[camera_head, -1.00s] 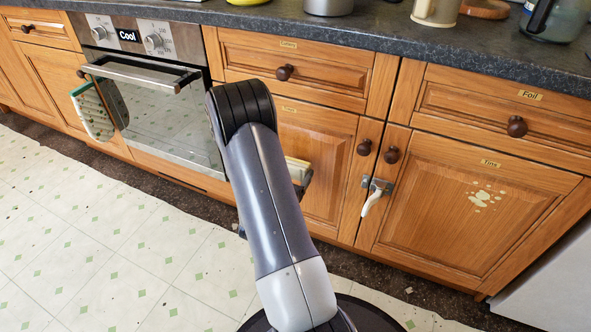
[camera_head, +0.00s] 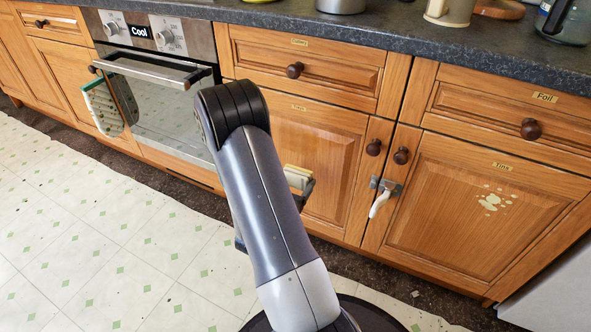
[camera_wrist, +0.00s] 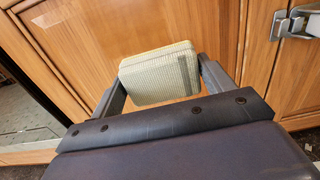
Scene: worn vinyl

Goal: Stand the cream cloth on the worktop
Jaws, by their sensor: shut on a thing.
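The cream cloth (camera_wrist: 152,68) is a folded, waffle-textured pad with a darker stripe near its right side. It sits between the fingers of my gripper (camera_wrist: 160,78), which is shut on it. In the head view the cloth (camera_head: 297,177) shows as a small pale patch to the right of my arm, in front of the cupboard door; most of my gripper (camera_head: 304,190) is hidden behind the arm. The worktop (camera_head: 400,40) is dark speckled stone and runs along the top of the head view, well above the cloth.
A kettle (camera_head: 343,5), a cream mug (camera_head: 440,11), a round wooden board (camera_head: 498,9) and a glass jug (camera_head: 567,20) stand on the worktop. Its front edge is clear. A latch (camera_head: 385,187) sticks out between cupboard doors.

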